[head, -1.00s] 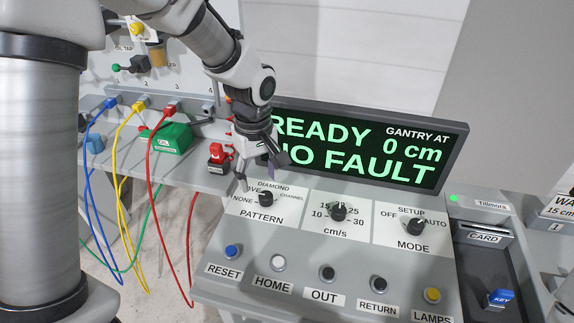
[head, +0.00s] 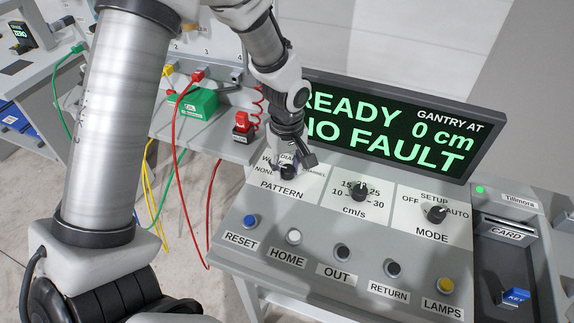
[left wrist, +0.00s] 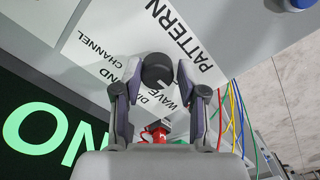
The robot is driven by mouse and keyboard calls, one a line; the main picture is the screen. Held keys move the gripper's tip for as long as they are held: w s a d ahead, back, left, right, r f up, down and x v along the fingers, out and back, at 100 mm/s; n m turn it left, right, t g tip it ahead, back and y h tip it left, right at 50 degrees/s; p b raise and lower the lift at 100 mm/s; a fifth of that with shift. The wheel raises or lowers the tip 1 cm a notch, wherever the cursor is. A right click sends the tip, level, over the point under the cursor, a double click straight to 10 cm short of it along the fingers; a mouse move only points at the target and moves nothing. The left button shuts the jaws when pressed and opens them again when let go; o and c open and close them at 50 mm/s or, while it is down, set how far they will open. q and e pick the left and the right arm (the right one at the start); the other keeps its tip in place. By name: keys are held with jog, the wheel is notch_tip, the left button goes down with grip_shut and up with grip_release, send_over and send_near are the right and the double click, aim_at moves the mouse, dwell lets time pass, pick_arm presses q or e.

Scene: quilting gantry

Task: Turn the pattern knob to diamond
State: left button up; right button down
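The black pattern knob (head: 288,172) is on a white plate marked PATTERN (head: 280,188), at the left of the sloped console. My left gripper (head: 294,162) is over it from above and hides part of the dial. In the left wrist view the round knob (left wrist: 157,70) sits between the two fingertips (left wrist: 158,76) of the open gripper. A narrow gap seems to show on the right finger's side; contact on the left side is unclear. DIAMOND is partly covered by the gripper. I cannot tell where the knob's pointer aims. My right gripper is not in view.
The display (head: 395,125) behind the knobs reads READY, NO FAULT, 0 cm. The speed knob (head: 359,191) and mode knob (head: 435,214) stand to the right. A row of buttons, with blue RESET (head: 250,221) nearest, lies in front. A red switch (head: 241,122) stands left behind.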

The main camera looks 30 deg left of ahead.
pick_arm(q)
jog(key=shift+w+f, duration=0.1)
jog(key=shift+w, duration=0.05)
grip_shut()
jog(key=m+p, duration=0.2)
jog(key=m, duration=0.1)
jog(key=m+p, duration=0.2)
jog(key=m, duration=0.2)
jog(key=m+p, duration=0.3)
jog(key=m, duration=0.2)
jog(key=shift+m, duration=0.4)
jog(key=m+p, duration=0.2)
jog(key=m, duration=0.2)
jog(key=shift+m+p, duration=0.4)
